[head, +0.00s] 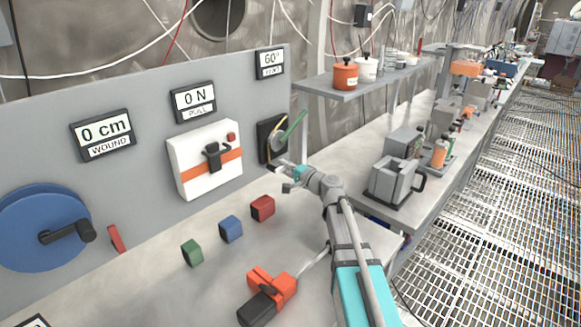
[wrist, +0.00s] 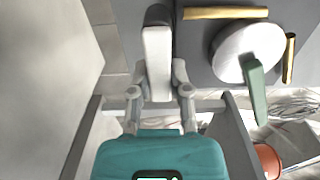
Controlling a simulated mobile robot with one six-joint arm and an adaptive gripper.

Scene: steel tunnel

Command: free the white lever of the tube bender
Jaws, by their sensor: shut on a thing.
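The tube bender (head: 277,140) sits on a dark plate on the grey wall panel, with a round grey wheel, a green handle (head: 293,124) and a brass-coloured tube. In the wrist view its pale wheel (wrist: 243,50), green handle (wrist: 256,90) and two brass tube pieces (wrist: 225,13) show on the right. The white lever (wrist: 158,62) stands out from the dark plate. My gripper (wrist: 160,95) has its fingers on both sides of the lever's end and is shut on it. In the head view my gripper (head: 281,168) is just below the bender, and the lever is hard to make out.
A display above the bender (head: 270,63) reads 60° BENT. Left of it are a white box with an orange band (head: 205,158) and a blue reel (head: 40,228). Green, blue and red blocks (head: 262,208) and an orange-black tool (head: 267,294) are on the bench. A shelf (head: 362,81) is at right.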

